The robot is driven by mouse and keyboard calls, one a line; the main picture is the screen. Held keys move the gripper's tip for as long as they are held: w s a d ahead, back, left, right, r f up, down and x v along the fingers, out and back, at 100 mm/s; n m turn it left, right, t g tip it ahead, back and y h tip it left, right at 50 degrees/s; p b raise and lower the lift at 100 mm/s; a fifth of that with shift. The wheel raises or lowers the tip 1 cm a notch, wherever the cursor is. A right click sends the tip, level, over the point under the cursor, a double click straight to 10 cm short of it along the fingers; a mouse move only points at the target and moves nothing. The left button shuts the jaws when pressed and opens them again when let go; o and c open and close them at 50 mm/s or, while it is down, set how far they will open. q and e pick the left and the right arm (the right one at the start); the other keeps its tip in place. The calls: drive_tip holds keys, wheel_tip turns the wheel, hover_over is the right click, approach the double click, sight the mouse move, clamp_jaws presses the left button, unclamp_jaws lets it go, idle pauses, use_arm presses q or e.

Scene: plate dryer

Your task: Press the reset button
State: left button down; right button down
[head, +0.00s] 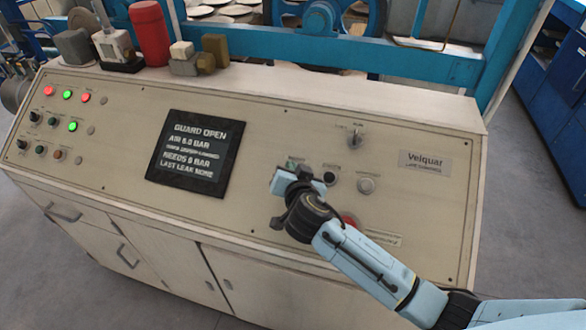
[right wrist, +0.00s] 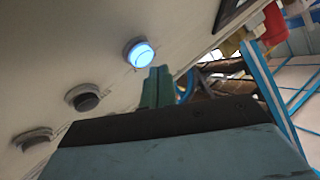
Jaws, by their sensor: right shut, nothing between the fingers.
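The control panel (head: 270,125) has a row of round buttons right of its dark screen. In the right wrist view, a lit blue button (right wrist: 140,53), a black button (right wrist: 83,98) and a grey button (right wrist: 33,138) stand in line. The head view shows the black button (head: 329,178) and grey button (head: 366,185); the lit one seems hidden behind my gripper. No label can be read as reset. My right gripper (head: 293,170) is shut and empty, its fingertips (right wrist: 158,74) close to the lit button. Contact cannot be told. My left gripper is out of view.
The screen (head: 195,155) reads "GUARD OPEN". A key switch (head: 355,138) sits above the buttons. A red button (head: 350,220) is partly hidden by my right arm. Red and green lamps (head: 67,95) are at the left. A red cylinder (head: 150,32) stands on the top ledge.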

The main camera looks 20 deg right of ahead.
drive_tip(key=shift+f, duration=0.1)
idle(0.4)
drive_tip(key=shift+w+d+f+b, duration=0.1)
drive_tip(key=shift+w+f+b, duration=0.15)
drive_tip(key=shift+b, duration=0.2)
drive_tip(key=shift+w+d+f+b, duration=0.1)
drive_tip(key=shift+d+f+b, duration=0.05)
drive_tip(key=shift+f+b, duration=0.35)
idle(0.5)
drive_tip(key=shift+r, duration=0.1)
drive_tip(key=shift+s+a+r+p, duration=0.25)
drive_tip(key=shift+s+r+p, duration=0.1)
drive_tip(key=shift+r+p, duration=0.35)
drive_tip(key=r+p, duration=0.1)
drive_tip(key=s+a+r+p, duration=0.1)
drive_tip(key=r, duration=0.1)
drive_tip(key=s+r+p, duration=0.1)
drive_tip(key=shift+a+r+p, duration=0.15)
drive_tip(key=shift+a+p, duration=0.05)
drive_tip(key=shift+p, duration=0.1)
idle(0.4)
